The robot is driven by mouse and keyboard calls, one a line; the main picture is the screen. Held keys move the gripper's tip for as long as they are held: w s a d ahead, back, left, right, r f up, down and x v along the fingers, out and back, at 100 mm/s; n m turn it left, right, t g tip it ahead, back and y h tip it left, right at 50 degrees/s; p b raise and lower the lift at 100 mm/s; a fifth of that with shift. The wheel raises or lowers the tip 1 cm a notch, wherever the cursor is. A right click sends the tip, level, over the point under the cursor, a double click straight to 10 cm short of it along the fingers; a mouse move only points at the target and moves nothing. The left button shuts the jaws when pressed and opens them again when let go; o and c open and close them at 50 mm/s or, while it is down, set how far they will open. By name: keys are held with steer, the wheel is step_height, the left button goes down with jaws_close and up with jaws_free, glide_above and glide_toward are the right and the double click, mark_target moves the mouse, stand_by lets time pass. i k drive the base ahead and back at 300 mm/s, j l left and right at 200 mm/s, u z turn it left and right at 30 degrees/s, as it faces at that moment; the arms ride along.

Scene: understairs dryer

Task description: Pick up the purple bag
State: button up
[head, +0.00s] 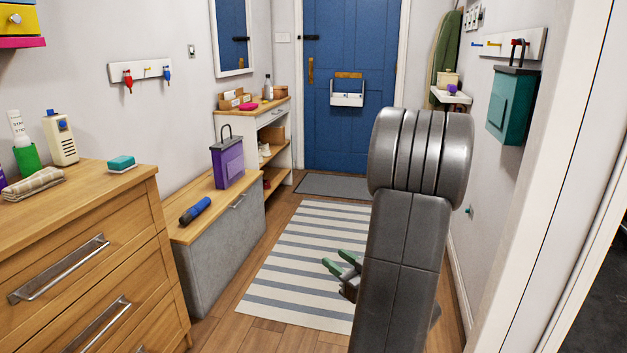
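The purple bag (229,168) stands upright on the wooden top of the low grey bench (218,243), toward its far end. It is box-shaped with a dark top edge and a thin dark loop handle rising above it. My gripper (334,259) is low over the striped rug, to the right of the bench and well apart from the bag. Its two green-tipped fingers are spread with nothing between them. My arm hides part of the gripper's base.
A blue flashlight (195,211) lies on the bench in front of the bag. A wooden drawer chest (75,255) stands at the near left. A shelf unit (279,133) stands beyond the bench. A teal bag (512,106) hangs on the right wall. The striped rug (300,250) is otherwise clear.

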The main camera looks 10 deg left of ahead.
mark_target(227, 155)
steer(key=i+j+u, duration=0.1)
steer(key=i+u, duration=0.7)
steer(key=i+l+u, duration=0.1)
steer(key=i, duration=0.35)
steer(key=i+l, duration=0.15)
steer(key=i, duration=0.3)
steer(key=i+l+u, duration=0.15)
steer(key=i, duration=0.3)
steer(key=i+l+u, duration=0.1)
steer(key=i, duration=0.35)
steer(key=i+l, duration=0.25)
steer(key=i, duration=0.2)
steer(key=i+l, duration=0.25)
steer(key=i, duration=0.2)
steer(key=i+l, duration=0.2)
steer(key=i, duration=0.2)
